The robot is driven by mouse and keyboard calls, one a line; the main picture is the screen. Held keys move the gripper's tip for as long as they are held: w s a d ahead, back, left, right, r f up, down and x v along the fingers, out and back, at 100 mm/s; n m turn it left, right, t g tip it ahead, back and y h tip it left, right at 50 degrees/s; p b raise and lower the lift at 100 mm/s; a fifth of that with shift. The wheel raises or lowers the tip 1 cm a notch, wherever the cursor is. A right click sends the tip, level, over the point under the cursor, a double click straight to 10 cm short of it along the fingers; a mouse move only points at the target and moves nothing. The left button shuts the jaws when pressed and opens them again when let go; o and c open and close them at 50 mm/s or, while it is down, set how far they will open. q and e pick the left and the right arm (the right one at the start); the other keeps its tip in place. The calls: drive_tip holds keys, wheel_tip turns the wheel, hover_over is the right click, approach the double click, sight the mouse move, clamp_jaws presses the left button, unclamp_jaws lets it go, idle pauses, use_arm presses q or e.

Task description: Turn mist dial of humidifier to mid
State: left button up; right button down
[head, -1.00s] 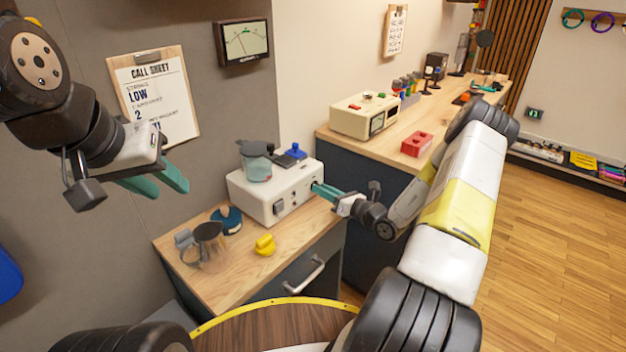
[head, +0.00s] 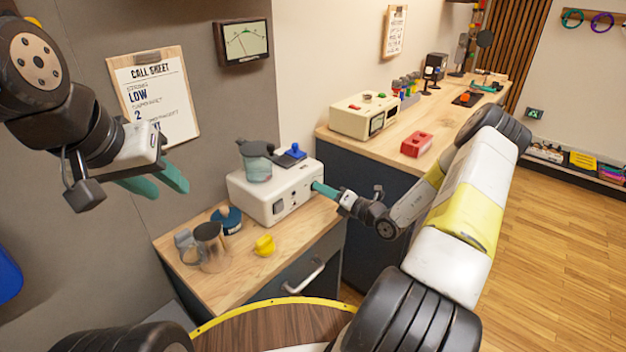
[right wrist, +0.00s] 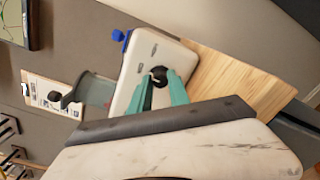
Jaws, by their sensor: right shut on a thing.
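The humidifier is a white box (head: 275,196) with a translucent grey-green tank (head: 257,168) on top, on the small wooden counter. In the right wrist view its white face (right wrist: 150,50) carries a black dial (right wrist: 158,74). My right gripper (head: 315,187) is at the box's right end; its green fingers (right wrist: 160,84) are shut on the dial in the right wrist view. The fingers hide part of the dial, and I cannot read its setting. My left gripper (head: 160,187) hangs empty in front of the wall, its green fingers apart.
On the counter (head: 222,283) stand a glass jug (head: 212,246), a dark blue round object (head: 229,218) and a yellow object (head: 264,245). A blue knob (head: 294,150) is on the box top. A longer counter on the right holds a cream device (head: 363,115) and a red block (head: 416,144).

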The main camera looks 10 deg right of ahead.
drive_tip(key=shift+d, duration=0.1)
idle(0.3)
drive_tip(key=c, duration=1.2)
unclamp_jaws()
drive_tip(key=shift+c, duration=0.2)
drive_tip(key=v, duration=0.7)
drive_tip(key=shift+s+d, duration=0.25)
drive_tip(key=shift+s, duration=0.05)
